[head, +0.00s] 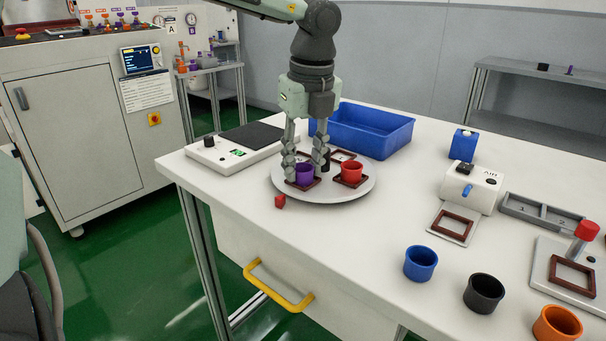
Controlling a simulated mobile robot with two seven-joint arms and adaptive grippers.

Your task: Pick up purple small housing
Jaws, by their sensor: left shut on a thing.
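The purple small housing (304,173) is a short purple cup on the round white plate (330,194), in or over a dark red square frame near the plate's left edge. My left gripper (304,170) points straight down from above, with its fingers on either side of the purple housing, shut on it. The fingers hide parts of the housing's sides. I cannot tell whether the housing is lifted off its frame. My right gripper is not in view.
A red cup (351,171) stands close at right on the plate. A blue bin (372,133) and a scale (223,150) stand behind. Blue (420,263), black (483,293) and orange (557,324) cups stand at front right.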

